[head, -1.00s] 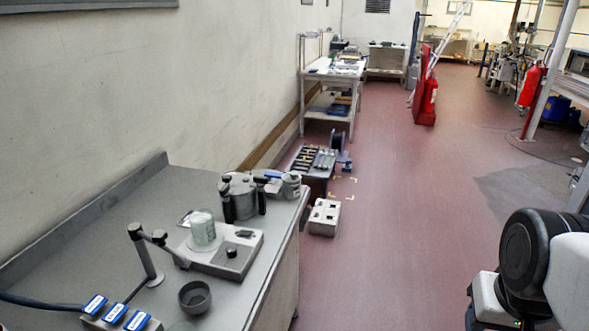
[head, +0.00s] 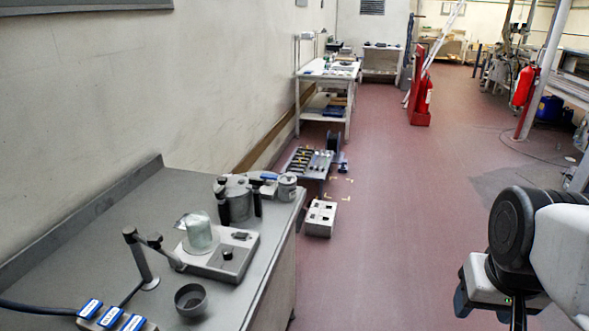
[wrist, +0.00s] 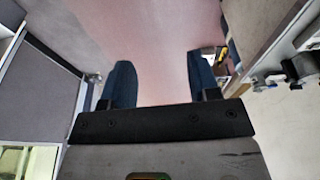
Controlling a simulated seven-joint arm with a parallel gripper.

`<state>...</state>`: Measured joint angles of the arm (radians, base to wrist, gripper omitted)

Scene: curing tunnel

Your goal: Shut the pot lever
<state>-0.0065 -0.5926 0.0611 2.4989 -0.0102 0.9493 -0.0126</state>
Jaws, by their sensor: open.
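A grey metal pot (head: 238,205) with a lid and dark upright handles stands at the back right of the bench in the head view. The pot's lever is too small to tell apart from its handles and fittings. My gripper shows at the lower right of the head view, far right of the pot and away from the bench, with its fingers partly cut off by the frame. In the wrist view my gripper (wrist: 162,82) is open, with two dark blue fingers apart and only reddish floor between them.
The grey bench (head: 85,255) also holds a hotplate (head: 215,262) with a glass beaker (head: 200,233), a dark cup (head: 190,299), a stand and blue-topped switches (head: 112,319). A light box (head: 320,218) sits on the floor beside the bench. The floor aisle (head: 400,240) is clear.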

